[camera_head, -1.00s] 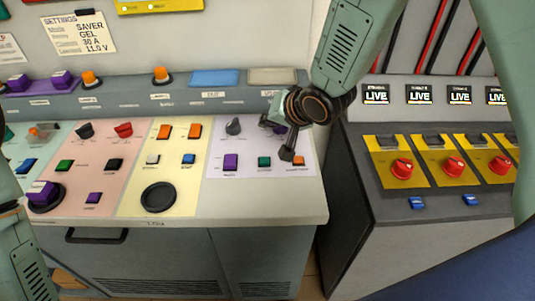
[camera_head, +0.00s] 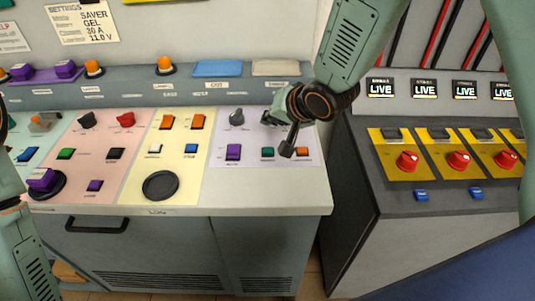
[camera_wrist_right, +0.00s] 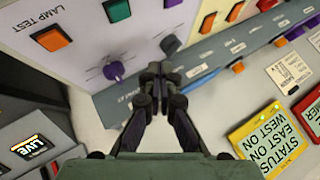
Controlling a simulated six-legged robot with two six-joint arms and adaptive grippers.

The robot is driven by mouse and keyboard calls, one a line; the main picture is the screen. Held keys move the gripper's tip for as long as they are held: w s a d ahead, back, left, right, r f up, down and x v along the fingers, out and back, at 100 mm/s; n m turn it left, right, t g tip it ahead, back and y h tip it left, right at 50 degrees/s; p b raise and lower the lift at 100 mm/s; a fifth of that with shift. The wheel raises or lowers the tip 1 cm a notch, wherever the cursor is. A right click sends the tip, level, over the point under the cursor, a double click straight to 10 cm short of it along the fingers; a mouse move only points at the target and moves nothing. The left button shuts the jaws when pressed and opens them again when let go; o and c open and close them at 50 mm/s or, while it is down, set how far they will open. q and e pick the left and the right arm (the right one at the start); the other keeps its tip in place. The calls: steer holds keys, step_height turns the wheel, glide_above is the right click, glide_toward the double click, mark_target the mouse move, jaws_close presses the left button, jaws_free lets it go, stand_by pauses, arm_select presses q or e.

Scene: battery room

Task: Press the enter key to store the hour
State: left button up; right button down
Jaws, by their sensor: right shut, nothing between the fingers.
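The console (camera_head: 270,195) has coloured keys on white, yellow and pink panels; their small labels are hard to read in the head view, so I cannot tell which is the enter key. The white panel has a purple key (camera_head: 233,152), a green key (camera_head: 267,152) and an orange key (camera_head: 302,152). The orange key, marked LAMP TEST, shows in the wrist view (camera_wrist_right: 50,38). The yellow panel has a blue key (camera_head: 191,148) and a white key (camera_head: 154,148). My right gripper (camera_head: 287,149) is shut and empty, near the green and orange keys; contact is unclear. My left gripper is out of view.
A grey knob (camera_head: 236,118) stands above the purple key, and a purple knob (camera_wrist_right: 113,70) is close to the right gripper. A black round ring (camera_head: 160,186) lies on the yellow panel. The second cabinet (camera_head: 400,245) with red switches (camera_head: 408,160) stands right.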

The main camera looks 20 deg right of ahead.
mark_target(270, 152)
steer(key=f+b, duration=0.2)
steer(key=f, duration=0.1)
steer(key=shift+w+d, duration=0.2)
steer(key=shift+s+a+f+b, duration=0.15)
steer(key=shift+f+b, duration=0.3)
steer(key=shift+b, duration=0.55)
step_height(270, 152, down, 2)
steer(key=shift+f+b, duration=0.2)
steer(key=shift+b, duration=0.65)
steer(key=shift+f, duration=0.45)
steer(key=shift+r, duration=0.2)
steer(key=shift+f, duration=0.1)
